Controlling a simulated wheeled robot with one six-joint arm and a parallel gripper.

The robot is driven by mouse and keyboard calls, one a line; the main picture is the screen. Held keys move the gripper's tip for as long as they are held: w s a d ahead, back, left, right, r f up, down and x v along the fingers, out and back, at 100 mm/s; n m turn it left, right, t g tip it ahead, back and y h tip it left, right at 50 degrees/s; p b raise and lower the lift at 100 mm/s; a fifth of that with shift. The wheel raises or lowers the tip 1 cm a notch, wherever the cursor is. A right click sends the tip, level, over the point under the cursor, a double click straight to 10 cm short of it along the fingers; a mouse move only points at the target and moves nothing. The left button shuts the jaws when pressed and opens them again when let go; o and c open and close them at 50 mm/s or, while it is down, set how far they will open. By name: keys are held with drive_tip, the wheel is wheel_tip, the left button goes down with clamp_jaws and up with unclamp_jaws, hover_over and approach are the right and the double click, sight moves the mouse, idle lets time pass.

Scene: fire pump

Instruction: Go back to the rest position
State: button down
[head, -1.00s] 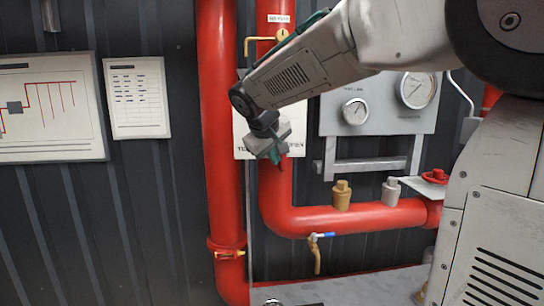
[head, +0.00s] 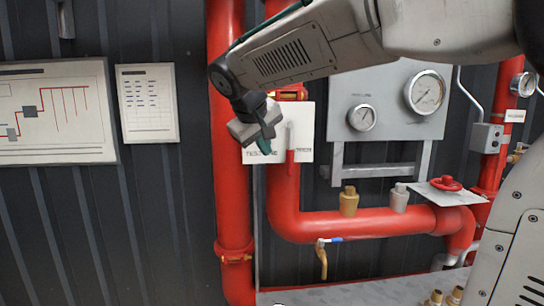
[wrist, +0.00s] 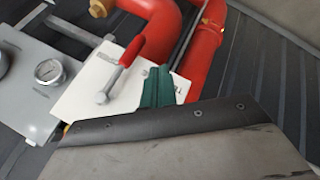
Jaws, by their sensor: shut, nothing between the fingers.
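My gripper (head: 268,143) hangs from my arm in front of the red pipes in the head view. Its green fingers point down and are shut with nothing between them. In the wrist view the green fingertips (wrist: 158,88) show in front of a white plate. That white plate (head: 306,117) carries a lever with a red handle (head: 291,165), just to the right of my gripper in the head view. The red handle also shows in the wrist view (wrist: 132,52). I cannot tell the exact gap between my fingers and the plate.
A gauge panel (head: 390,125) with two dials is right of the plate. Below it runs a red pipe (head: 330,224) with a brass fitting (head: 349,201) and a small blue-handled tap (head: 330,240). A red handwheel (head: 446,183) is at the right. The dark wall at left is free of pipework.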

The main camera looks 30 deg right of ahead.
drive_tip(key=v, duration=0.5)
drive_tip(key=shift+a+f, duration=0.1)
drive_tip(key=shift+a, duration=0.2)
drive_tip(key=s+a+f+g+y, duration=0.1)
drive_tip(key=s+f+y, duration=0.2)
drive_tip(key=s+f, duration=0.7)
drive_tip(key=s+a+f+m+g+y, duration=0.1)
drive_tip(key=s+a+f+g+y, duration=0.1)
drive_tip(key=s+f, duration=0.9)
drive_tip(key=s+y, duration=0.1)
drive_tip(key=s, duration=0.5)
drive_tip(key=shift+s, duration=0.35)
drive_tip(key=shift+f, duration=0.1)
